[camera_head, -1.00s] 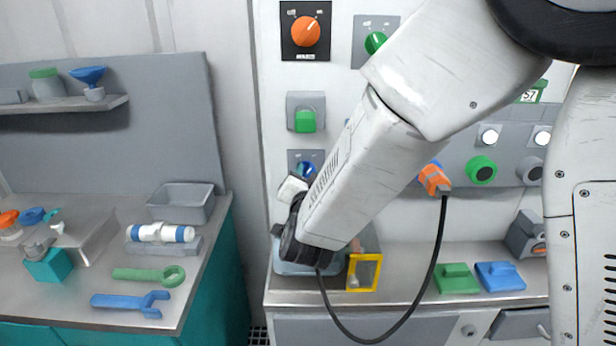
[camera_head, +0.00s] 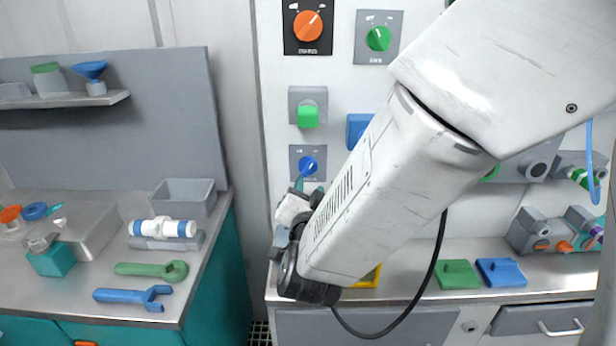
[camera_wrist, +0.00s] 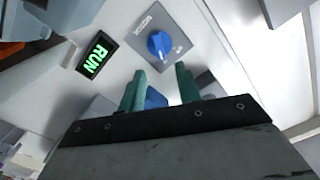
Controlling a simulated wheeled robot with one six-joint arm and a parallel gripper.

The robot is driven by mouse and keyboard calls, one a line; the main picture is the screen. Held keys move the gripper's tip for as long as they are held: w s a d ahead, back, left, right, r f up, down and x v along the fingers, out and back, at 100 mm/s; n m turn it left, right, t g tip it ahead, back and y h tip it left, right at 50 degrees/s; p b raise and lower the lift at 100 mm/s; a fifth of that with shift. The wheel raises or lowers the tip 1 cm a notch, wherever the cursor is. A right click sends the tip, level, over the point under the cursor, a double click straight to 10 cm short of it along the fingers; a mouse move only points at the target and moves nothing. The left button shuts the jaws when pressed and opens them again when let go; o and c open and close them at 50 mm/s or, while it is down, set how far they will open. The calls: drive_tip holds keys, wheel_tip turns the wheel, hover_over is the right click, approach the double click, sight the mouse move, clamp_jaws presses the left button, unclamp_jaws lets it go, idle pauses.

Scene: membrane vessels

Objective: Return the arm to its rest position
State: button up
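My arm (camera_head: 390,190) crosses the right half of the head view, with its wrist low in front of the panel. My gripper (camera_head: 308,188) points up below a blue knob (camera_head: 308,165), and is partly hidden by the wrist. In the wrist view its two teal fingers (camera_wrist: 160,70) stand apart. Nothing is clearly held. A blue shape (camera_wrist: 155,98) shows between them, and I cannot tell how far behind it lies.
The panel carries an orange knob (camera_head: 308,26), a green knob (camera_head: 379,38) and a green switch (camera_head: 308,116). A yellow frame (camera_head: 370,277) is partly behind my wrist. A black cable (camera_head: 424,280) hangs beside my forearm. A left bench (camera_head: 80,290) holds wrenches and a grey bin (camera_head: 184,198).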

drive_tip(key=s+d+r+n+g+y, duration=0.2)
drive_tip(key=d+r+n+g+y, duration=0.15)
drive_tip(key=d+g, duration=0.35)
drive_tip(key=s+d+n+g+h, duration=0.1)
drive_tip(key=s+d+g, duration=0.3)
drive_tip(key=s+d, duration=0.5)
drive_tip(key=s+d+n+g+h, duration=0.2)
drive_tip(key=s+d+g, duration=0.3)
drive_tip(key=s+d, duration=0.4)
drive_tip(key=s, duration=0.6)
drive_tip(key=shift+s+r+g, duration=0.25)
drive_tip(key=shift+r+g, duration=0.05)
drive_tip(key=shift+r, duration=0.05)
